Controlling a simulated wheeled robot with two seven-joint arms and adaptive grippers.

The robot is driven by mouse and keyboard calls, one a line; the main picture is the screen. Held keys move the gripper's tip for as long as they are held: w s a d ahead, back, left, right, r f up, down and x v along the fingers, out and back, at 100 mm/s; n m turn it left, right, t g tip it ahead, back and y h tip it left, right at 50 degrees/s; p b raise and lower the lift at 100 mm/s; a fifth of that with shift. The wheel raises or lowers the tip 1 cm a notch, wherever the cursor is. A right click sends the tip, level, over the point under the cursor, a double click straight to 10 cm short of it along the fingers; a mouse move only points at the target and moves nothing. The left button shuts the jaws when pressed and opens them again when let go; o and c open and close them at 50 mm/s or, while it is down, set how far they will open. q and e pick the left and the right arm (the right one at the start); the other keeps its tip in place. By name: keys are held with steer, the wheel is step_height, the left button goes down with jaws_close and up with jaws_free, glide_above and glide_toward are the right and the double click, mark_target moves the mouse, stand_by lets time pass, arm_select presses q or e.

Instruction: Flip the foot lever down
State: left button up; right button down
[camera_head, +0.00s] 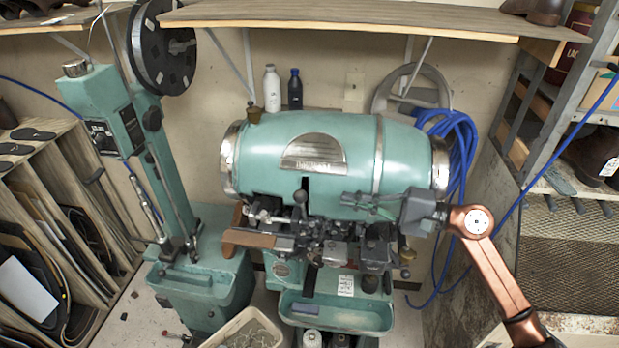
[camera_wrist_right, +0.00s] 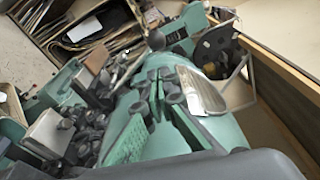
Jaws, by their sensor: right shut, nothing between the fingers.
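The green sole stitcher (camera_head: 330,165) stands in the middle of the head view, with dark mechanism parts below its barrel-shaped head. A lever with a dark round knob (camera_head: 300,196) sticks up at the front of the mechanism. A dark round knob (camera_wrist_right: 156,41) also shows past my fingertips in the wrist view. I cannot tell for certain which part is the foot lever. My right gripper (camera_head: 348,199) is shut and empty, in front of the barrel and to the right of the knob. Its green fingers (camera_wrist_right: 158,90) show close up in the wrist view. My left gripper is out of view.
A wooden shelf (camera_head: 340,15) runs above the machine. Blue hose (camera_head: 458,150) hangs at its right. A green tray (camera_head: 338,315) juts out below, and metal shelving (camera_head: 565,200) bounds the right side.

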arm_select(q)
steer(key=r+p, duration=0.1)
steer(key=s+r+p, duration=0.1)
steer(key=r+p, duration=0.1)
steer(key=p, duration=0.1)
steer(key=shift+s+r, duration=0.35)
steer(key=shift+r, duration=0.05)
arm_select(e)
steer(key=x, duration=1)
steer(key=shift+w, duration=0.15)
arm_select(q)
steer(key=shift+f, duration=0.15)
